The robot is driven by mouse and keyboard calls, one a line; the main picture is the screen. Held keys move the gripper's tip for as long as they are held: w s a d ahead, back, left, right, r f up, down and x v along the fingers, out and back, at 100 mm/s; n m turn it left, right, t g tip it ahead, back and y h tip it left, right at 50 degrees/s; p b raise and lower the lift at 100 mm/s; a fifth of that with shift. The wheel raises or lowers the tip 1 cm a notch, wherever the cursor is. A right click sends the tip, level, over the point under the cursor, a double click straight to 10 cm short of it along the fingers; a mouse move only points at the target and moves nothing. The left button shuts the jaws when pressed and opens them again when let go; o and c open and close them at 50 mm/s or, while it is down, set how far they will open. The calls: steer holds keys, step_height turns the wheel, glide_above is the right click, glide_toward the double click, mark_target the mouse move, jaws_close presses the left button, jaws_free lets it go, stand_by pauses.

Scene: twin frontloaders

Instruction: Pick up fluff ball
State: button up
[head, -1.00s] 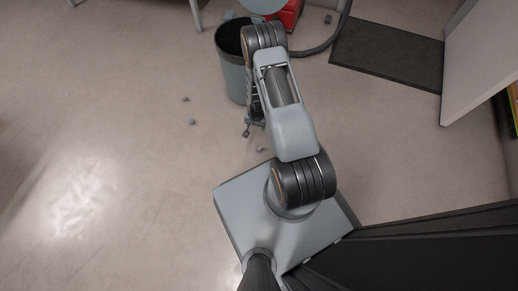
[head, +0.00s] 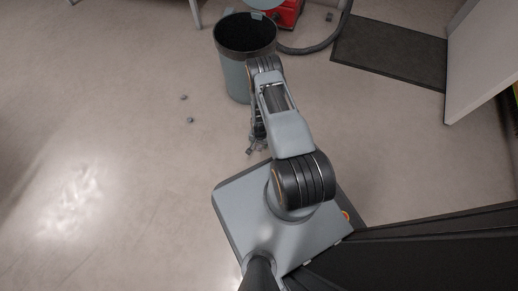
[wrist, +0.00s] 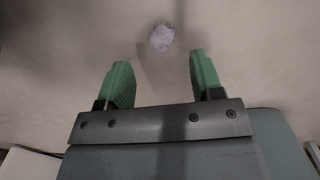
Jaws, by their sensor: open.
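A small pale grey fluff ball (wrist: 162,38) lies on the floor in the wrist view. It is just beyond my gripper (wrist: 161,68) and roughly centred between its two green fingers. The fingers are apart with nothing between them. In the head view my gripper (head: 256,148) hangs low over the floor in front of my base, and the ball near it cannot be made out. Two other small grey balls, one farther (head: 183,97) and one nearer (head: 190,120), lie on the floor to the left.
A dark-lined grey bin (head: 238,75) stands behind my arm. A red machine (head: 287,14) with a black hose (head: 318,45) is at the back. Another small grey lump (head: 328,16) lies near the hose. A dark mat (head: 390,52) is at the right. The left floor is clear.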

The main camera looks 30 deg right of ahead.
mark_target(259, 147)
step_height(259, 147, down, 5)
steer(key=b, duration=0.3)
steer(key=shift+a+f, duration=0.15)
steer(key=shift+c, duration=0.3)
steer(key=c, duration=1)
